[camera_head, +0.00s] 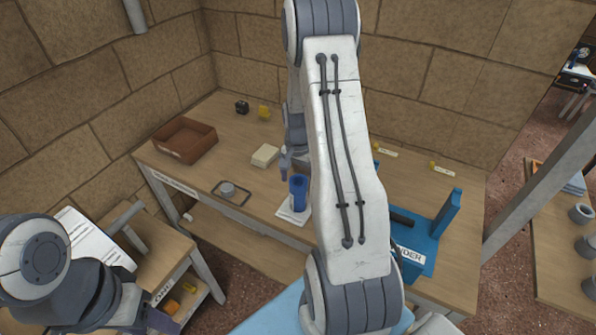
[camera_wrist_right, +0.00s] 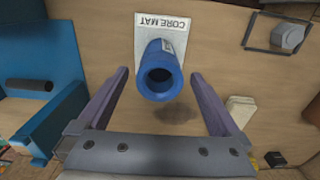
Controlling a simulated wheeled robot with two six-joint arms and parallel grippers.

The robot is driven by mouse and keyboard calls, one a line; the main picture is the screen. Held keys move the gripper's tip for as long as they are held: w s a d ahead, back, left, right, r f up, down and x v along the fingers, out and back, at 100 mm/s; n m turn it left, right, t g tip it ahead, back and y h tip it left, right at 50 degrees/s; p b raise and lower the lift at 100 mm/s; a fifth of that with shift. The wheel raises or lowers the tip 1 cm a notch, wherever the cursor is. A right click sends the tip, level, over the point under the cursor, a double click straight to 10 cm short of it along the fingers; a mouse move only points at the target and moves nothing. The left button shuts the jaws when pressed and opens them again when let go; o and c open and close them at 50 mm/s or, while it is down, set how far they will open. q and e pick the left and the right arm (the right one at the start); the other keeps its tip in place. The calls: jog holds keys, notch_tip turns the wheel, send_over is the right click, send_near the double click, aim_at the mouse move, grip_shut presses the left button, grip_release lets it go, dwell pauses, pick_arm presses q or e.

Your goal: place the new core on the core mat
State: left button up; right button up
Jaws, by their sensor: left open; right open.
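The blue core (camera_head: 298,188) is a hollow cylinder standing upright on the white core mat (camera_head: 284,214) on the wooden bench. The right wrist view shows the core (camera_wrist_right: 159,82) with its open end toward the camera and the mat (camera_wrist_right: 150,36) lettered CORE MAT beneath. My right gripper (camera_wrist_right: 159,74) is open, with one finger on each side of the core and a visible gap to both. In the head view the right gripper (camera_head: 284,164) is just left of the core, partly hidden by my arm.
A brown tray (camera_head: 170,150), cream block (camera_head: 265,155) and grey metal piece (camera_head: 227,189) in a dark square outline lie left of the core. A blue machine (camera_head: 440,222) lettered partly "NDER" stands to the right. Small yellow and black items (camera_head: 242,107) sit at the back.

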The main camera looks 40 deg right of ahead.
notch_tip(320, 180, up, 5)
jog(key=shift+r+b, duration=0.15)
jog(key=shift+b, duration=0.15)
jog(key=s+a+r+n, duration=0.1)
jog(key=a+r+n, duration=0.3)
jog(key=a, duration=0.6)
jog(key=s+a+r+n, duration=0.2)
jog(key=a+r+n, duration=0.25)
jog(key=a, duration=0.65)
jog(key=s+a+r+n, duration=0.2)
jog(key=s+a+n, duration=0.4)
jog(key=s, duration=0.3)
jog(key=s+a+r+n+y, duration=0.1)
jog(key=s+a+n, duration=0.5)
jog(key=s, duration=0.3)
jog(key=shift+s+a+r, duration=0.15)
jog(key=shift+a+r, duration=0.2)
jog(key=shift+a, duration=0.1)
